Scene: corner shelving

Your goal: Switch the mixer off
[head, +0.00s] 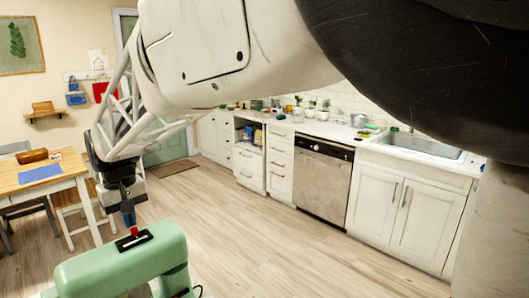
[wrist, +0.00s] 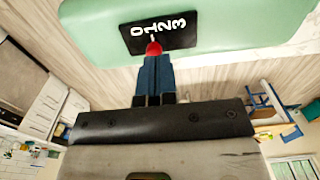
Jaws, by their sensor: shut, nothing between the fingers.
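The green mixer (head: 125,262) stands at the bottom left of the head view, and its green top (wrist: 225,25) fills the upper part of the wrist view. A black plate (wrist: 180,40) on it carries the numbers 0, 1, 2 and 3. A red knob (wrist: 154,48) sits at the plate; it also shows in the head view (head: 134,231). I cannot tell which number it is set at. My gripper (wrist: 153,60), with blue fingers, is shut and empty. Its tips are right at the red knob; whether they touch is unclear. It also shows in the head view (head: 129,224).
A wooden table (head: 30,177) with chairs stands at the left. White cabinets (head: 405,205), a dishwasher (head: 322,180) and a sink (head: 420,145) line the right wall. The wood floor (head: 240,235) between is clear. My arm hides much of the head view's top.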

